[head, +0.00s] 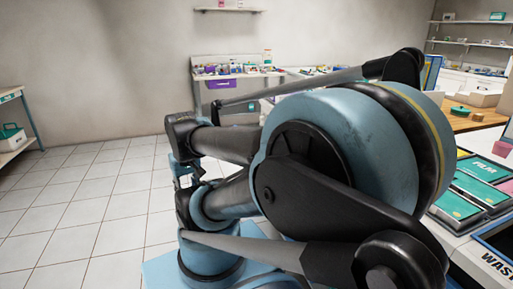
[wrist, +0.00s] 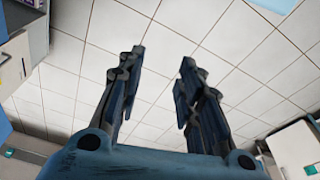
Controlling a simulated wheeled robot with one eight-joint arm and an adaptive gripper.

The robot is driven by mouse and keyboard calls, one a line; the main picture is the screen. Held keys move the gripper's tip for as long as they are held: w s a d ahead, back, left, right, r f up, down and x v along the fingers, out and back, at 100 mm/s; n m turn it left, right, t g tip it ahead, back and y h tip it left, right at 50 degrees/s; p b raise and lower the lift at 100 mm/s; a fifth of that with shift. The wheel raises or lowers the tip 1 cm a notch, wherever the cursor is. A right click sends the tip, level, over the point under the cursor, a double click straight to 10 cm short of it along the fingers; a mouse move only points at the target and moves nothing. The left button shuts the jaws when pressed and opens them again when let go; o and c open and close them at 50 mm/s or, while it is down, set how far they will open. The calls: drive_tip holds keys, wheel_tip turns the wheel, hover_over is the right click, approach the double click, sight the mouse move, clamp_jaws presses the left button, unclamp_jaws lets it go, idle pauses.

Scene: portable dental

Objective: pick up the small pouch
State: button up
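My gripper (wrist: 162,62) is open and empty in the wrist view, with its two fingers apart over bare white floor tiles. In the head view my folded arm fills the middle, and my gripper's fingers cannot be made out clearly. I cannot pick out a small pouch in either view; small items on the far bench are too tiny to identify, and my arm hides part of the room.
A far bench (head: 238,75) holds small items and has a purple bin (head: 221,84). Green-topped boxes (head: 481,184) stand at the right beside a wooden table (head: 462,122). A shelf unit (head: 12,146) stands at the left. Tiled floor (head: 90,200) lies open at left.

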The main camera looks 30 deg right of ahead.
drive_tip(key=o, duration=0.6)
drive_tip(key=shift+s+r, duration=0.25)
drive_tip(key=shift+o, duration=0.6)
drive_tip(key=w+d+r+n, duration=0.4)
drive_tip(key=w+d+r, duration=0.1)
drive_tip(key=w+r, duration=0.2)
drive_tip(key=shift+w+d+r+g, duration=0.3)
drive_tip(key=shift+w+r, duration=0.1)
drive_tip(key=shift+r, duration=0.5)
drive_tip(key=w+d+r+n, duration=0.4)
drive_tip(key=w+d+r, duration=0.2)
drive_tip(key=w+d, duration=0.4)
drive_tip(key=w+d+n+g, duration=0.1)
drive_tip(key=w+d+n, duration=0.25)
drive_tip(key=d, duration=0.95)
drive_tip(key=w+d+n+g, duration=0.15)
drive_tip(key=d+n, duration=0.25)
drive_tip(key=d, duration=1)
drive_tip(key=shift+t, duration=0.45)
drive_tip(key=f, duration=1.6)
drive_tip(key=shift+a+f, duration=0.15)
drive_tip(key=shift+a, duration=0.25)
